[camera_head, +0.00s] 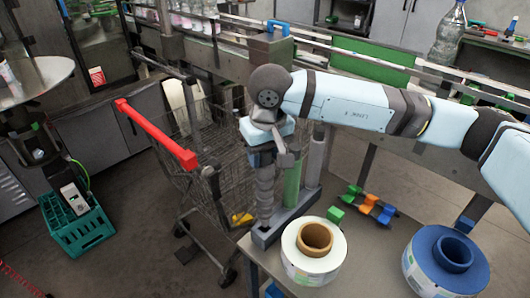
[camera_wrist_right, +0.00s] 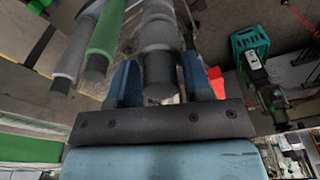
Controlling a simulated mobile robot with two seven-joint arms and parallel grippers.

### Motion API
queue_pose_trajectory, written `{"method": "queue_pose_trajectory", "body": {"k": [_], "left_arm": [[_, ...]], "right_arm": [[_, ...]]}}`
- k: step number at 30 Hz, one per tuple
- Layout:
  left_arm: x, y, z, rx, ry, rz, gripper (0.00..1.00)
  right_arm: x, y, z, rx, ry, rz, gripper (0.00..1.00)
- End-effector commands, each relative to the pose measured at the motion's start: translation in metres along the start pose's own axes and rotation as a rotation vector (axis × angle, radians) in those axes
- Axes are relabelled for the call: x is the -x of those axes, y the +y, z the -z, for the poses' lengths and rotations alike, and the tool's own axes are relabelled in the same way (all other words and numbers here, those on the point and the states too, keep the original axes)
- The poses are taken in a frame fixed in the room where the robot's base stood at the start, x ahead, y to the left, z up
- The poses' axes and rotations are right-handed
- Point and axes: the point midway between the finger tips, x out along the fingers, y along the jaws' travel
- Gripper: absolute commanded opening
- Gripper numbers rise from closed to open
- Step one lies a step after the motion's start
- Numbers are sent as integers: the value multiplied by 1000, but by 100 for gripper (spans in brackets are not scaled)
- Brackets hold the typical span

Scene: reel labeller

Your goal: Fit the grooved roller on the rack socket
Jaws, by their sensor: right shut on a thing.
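The grey grooved roller (camera_head: 265,189) stands upright, with ring-like grooves along it. My right gripper (camera_head: 268,158) points down and is shut on its upper end. In the right wrist view the roller (camera_wrist_right: 160,35) sits between the two blue fingers of my right gripper (camera_wrist_right: 160,80). Its lower end is at the left part of the grey rack base (camera_head: 289,223); I cannot tell whether it is seated in the socket. A green roller (camera_head: 292,188) and a plain grey roller (camera_head: 315,158) stand in the rack beside it. My left gripper is not in view.
The rack is at the table's (camera_head: 380,262) left corner. A white reel (camera_head: 292,262) is close in front, a blue reel (camera_head: 424,276) at right, and small coloured clips (camera_head: 370,206) behind. A wire cart (camera_head: 190,150) with a red handle stands left of the rack.

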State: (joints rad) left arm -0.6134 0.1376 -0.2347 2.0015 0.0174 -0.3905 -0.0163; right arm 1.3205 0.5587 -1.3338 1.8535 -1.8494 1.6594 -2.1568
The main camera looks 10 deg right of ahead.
Motion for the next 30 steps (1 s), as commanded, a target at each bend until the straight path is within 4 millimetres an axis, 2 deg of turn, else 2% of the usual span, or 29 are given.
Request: {"method": "queue_pose_trajectory", "body": {"k": [18,30], "left_arm": [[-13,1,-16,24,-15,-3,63],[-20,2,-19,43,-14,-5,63]], "right_arm": [[-26,0,-3,0,1,0,0],[-42,0,-5,0,1,0,0]]}}
